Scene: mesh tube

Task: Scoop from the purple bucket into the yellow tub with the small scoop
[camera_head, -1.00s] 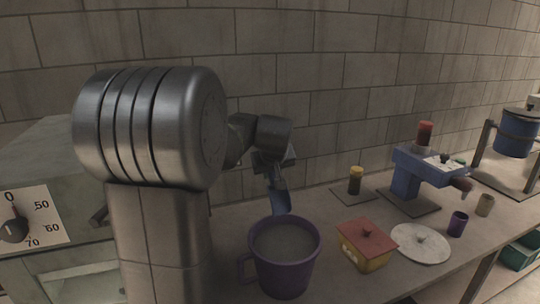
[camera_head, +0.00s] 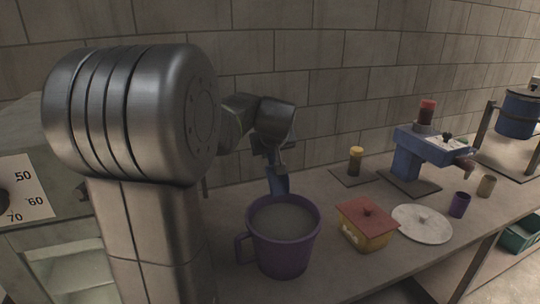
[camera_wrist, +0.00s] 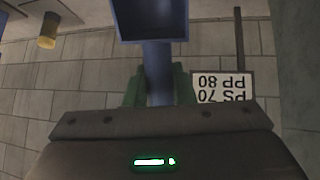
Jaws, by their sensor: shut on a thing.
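The purple bucket (camera_head: 283,255) stands upright on the worktop, with a handle on its left side and pale grey contents inside. The yellow tub (camera_head: 366,241) stands just right of it, with a red knobbed lid (camera_head: 366,214) on top. My gripper (camera_head: 274,158) is shut on the handle of the small blue scoop (camera_head: 278,183). The scoop hangs down behind the bucket's far rim in the head view; its lower end is hidden or meets the rim, I cannot tell which. In the wrist view the scoop (camera_wrist: 150,20) extends beyond the green fingers of my gripper (camera_wrist: 158,86).
A pale round lid (camera_head: 421,224) lies right of the tub. A yellow-capped jar (camera_head: 355,161), a blue machine (camera_head: 415,160), a purple cup (camera_head: 459,204) and a tan cup (camera_head: 486,186) stand further right. A tiled wall (camera_head: 340,90) closes the back.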

